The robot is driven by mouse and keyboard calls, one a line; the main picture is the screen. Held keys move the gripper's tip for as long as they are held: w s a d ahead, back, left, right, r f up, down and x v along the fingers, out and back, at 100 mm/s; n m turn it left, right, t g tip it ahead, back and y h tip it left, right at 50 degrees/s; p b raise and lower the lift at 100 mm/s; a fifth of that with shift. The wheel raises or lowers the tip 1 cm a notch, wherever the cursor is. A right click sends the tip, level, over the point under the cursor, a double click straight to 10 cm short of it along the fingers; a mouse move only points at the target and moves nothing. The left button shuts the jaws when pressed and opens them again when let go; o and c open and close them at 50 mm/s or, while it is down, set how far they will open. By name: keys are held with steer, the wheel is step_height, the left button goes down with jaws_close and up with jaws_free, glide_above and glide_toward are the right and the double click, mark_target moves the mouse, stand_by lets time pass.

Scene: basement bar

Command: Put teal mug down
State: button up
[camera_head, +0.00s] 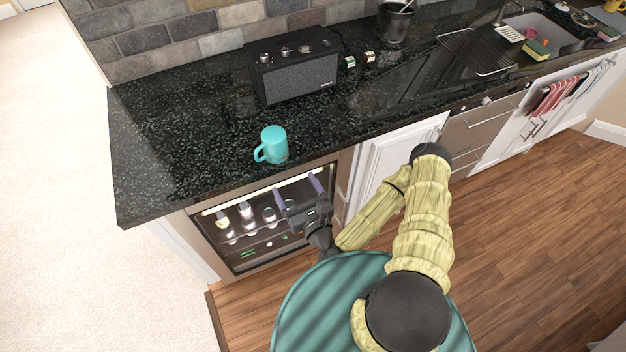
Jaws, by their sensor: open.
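The teal mug (274,146) stands upright on the black speckled countertop (180,150), close to its front edge, with its handle to the left. My gripper (298,190) is open and empty. It is in front of the counter, below and slightly right of the mug in the picture, with its two purple-grey fingers apart. The gripper and the mug are apart.
A black speaker (293,66) stands behind the mug, with two small boxes (359,60) to its right. A glass-front drinks fridge (262,222) with bottles is under the counter behind my gripper. Counter left of the mug is clear.

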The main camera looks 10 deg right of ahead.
steer(key=d+r+n+g+h, duration=0.2)
steer(key=d+n+g, duration=0.3)
steer(key=n, duration=0.9)
steer(key=d+r+n+g+h, duration=0.15)
steer(key=d+n+g, duration=0.25)
steer(key=n+g, duration=0.7)
steer(key=s+d+r+n+h, duration=0.1)
steer(key=s+r+n, duration=0.2)
steer(key=r, duration=0.4)
steer(key=s+d+r+n+t, duration=0.1)
steer(key=s+d+r+n, duration=0.1)
steer(key=s+r+n, duration=0.2)
step_height(320, 180, up, 3)
steer(key=shift+s+d+f+h, duration=0.15)
steer(key=shift+h, duration=0.2)
